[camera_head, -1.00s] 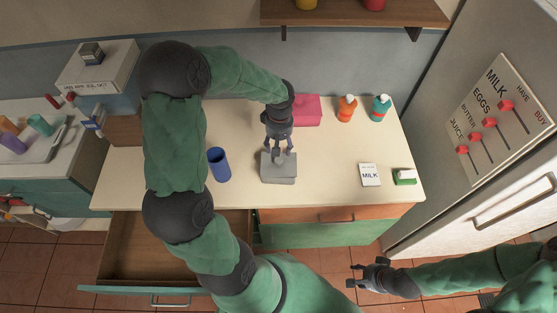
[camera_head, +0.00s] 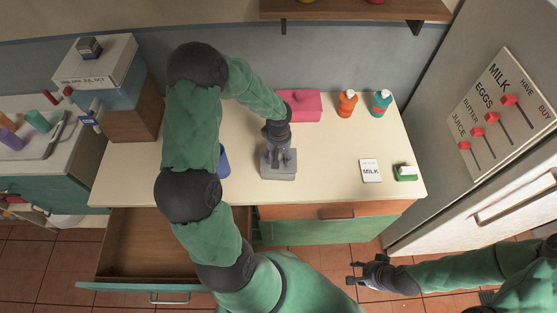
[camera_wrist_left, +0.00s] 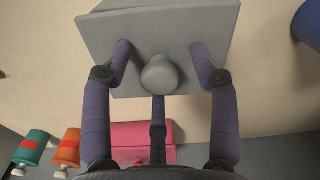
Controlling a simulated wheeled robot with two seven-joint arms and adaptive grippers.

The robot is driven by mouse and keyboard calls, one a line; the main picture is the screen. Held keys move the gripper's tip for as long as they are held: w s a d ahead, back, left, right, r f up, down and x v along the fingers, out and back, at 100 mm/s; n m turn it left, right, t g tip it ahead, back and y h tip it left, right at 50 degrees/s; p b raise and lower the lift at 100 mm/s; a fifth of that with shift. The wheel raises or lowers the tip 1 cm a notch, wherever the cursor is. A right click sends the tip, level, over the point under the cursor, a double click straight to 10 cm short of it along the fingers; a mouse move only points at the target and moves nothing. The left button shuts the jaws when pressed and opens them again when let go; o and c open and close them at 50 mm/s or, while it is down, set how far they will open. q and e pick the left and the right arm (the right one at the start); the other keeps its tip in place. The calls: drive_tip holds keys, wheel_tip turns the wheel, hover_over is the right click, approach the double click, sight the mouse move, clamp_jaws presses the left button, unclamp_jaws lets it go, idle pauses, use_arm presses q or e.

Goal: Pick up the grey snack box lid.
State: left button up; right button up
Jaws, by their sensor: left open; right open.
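The grey snack box lid (camera_head: 279,171) lies on the counter in the head view, a flat square with a round knob. In the left wrist view the lid (camera_wrist_left: 180,30) fills the top middle, with its knob (camera_wrist_left: 160,76) between my fingers. My left gripper (camera_head: 278,158) is over the lid, its fingers open around the knob with gaps on both sides. It also shows in the left wrist view (camera_wrist_left: 160,62). Whether a fingertip touches the lid's top I cannot tell. My right gripper (camera_head: 354,276) is open and empty, in front of the counter at the lower right.
A pink box (camera_head: 304,106) stands behind the lid. Orange (camera_head: 347,104) and teal (camera_head: 381,103) bottles stand to its right. A blue cup (camera_head: 223,163) is partly behind my left arm. A MILK card (camera_head: 371,171) and a green-white item (camera_head: 405,172) lie right. An open drawer (camera_head: 135,245) is below.

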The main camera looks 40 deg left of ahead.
use_arm(q)
clamp_jaws()
drive_tip(key=shift+r, duration=0.15)
